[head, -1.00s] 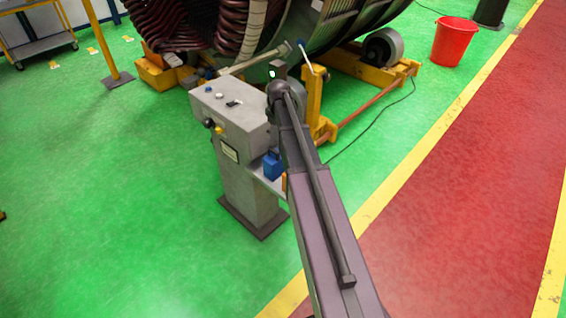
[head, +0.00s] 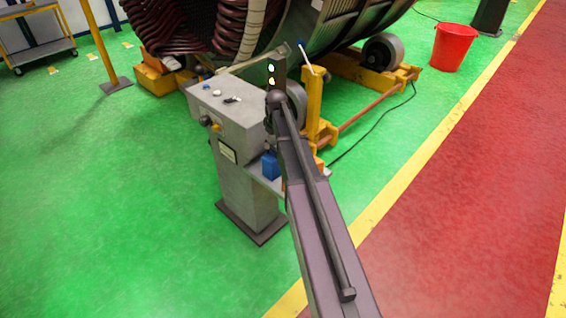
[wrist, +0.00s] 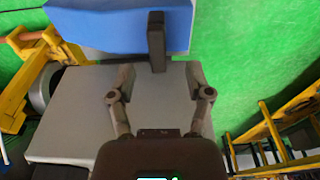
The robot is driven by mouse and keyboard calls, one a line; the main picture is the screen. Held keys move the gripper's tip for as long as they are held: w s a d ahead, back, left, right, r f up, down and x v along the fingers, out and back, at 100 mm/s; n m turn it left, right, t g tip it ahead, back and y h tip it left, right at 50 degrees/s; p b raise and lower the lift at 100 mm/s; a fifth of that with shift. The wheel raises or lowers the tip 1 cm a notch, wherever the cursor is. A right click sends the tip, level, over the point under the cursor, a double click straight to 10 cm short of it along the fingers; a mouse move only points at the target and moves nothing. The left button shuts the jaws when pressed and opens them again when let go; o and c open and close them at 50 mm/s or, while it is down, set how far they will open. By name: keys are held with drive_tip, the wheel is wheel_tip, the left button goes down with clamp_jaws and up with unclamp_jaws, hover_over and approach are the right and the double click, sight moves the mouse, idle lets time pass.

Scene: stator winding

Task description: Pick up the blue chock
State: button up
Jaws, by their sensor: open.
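The blue chock (head: 270,165) sits on a small grey shelf (head: 268,184) at the side of the control pedestal, partly behind my arm in the head view. In the wrist view, a large blue block (wrist: 100,27), which looks like the chock, lies across the top beyond the fingertips. A dark upright bar (wrist: 156,42) stands at its near edge, in line with the gap between my fingers. My gripper (wrist: 161,78) is open and empty, with its fingers apart over a grey surface (wrist: 75,115). The fingers are hidden in the head view.
The grey control pedestal (head: 245,175) with buttons stands beside my arm. Behind it are the large stator (head: 335,35) and its yellow stand (head: 312,105). A red bucket (head: 454,45) stands at the upper right.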

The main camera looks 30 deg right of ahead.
sight(273, 148)
drive_tip(key=shift+f, duration=0.15)
idle(0.3)
drive_tip(key=shift+w+f+b, duration=0.15)
drive_tip(key=shift+f+b, duration=1.1)
drive_tip(key=shift+b, duration=0.05)
drive_tip(key=shift+w+f+b, duration=0.15)
drive_tip(key=shift+f+b, duration=1.1)
drive_tip(key=shift+b, duration=0.05)
clamp_jaws()
